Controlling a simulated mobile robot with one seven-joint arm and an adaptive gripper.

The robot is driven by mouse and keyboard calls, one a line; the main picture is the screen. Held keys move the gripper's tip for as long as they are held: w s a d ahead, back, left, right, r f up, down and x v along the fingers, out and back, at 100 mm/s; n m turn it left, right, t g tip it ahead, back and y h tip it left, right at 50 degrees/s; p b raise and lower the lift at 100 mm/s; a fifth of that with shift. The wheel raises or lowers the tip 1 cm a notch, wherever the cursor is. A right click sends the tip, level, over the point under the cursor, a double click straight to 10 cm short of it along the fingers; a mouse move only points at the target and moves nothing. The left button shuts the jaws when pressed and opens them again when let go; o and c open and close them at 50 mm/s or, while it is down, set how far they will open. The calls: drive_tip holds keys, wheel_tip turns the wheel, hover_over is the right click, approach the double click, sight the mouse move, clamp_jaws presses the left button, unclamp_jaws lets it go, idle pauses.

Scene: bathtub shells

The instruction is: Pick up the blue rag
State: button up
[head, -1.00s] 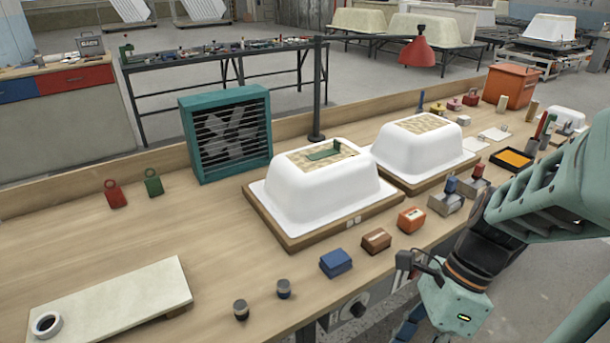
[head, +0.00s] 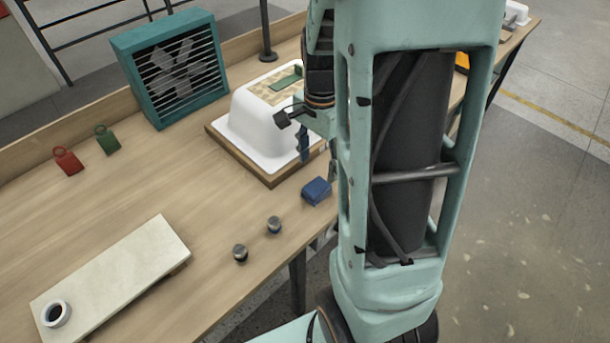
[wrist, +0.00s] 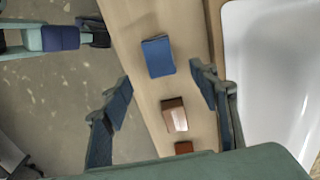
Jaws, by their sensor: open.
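The blue rag (head: 316,190) is a small folded blue block on the wooden bench near its front edge, beside the white tub shell. It also shows in the wrist view (wrist: 158,56), above centre. My gripper (wrist: 163,88) is open, its two dark blue fingers spread apart with nothing between them but bench and floor behind. The rag lies beyond the fingertips and is not touched. In the head view, part of my gripper (head: 304,145) shows in front of the tub shell, up from the rag; my arm hides the rest.
A white tub shell (head: 250,128) on a wooden base stands close to the rag; its side fills the right of the wrist view. A brown block (wrist: 173,115) lies near the rag.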

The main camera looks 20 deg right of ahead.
sight(317, 186)
wheel_tip(317, 186, down, 9)
drive_tip(key=shift+b, duration=0.5)
drive_tip(key=shift+c, duration=0.6)
drive_tip(key=c, duration=1.1)
wheel_tip(317, 186, up, 10)
drive_tip(key=shift+r+p, duration=0.1)
drive_tip(key=shift+p, duration=0.6)
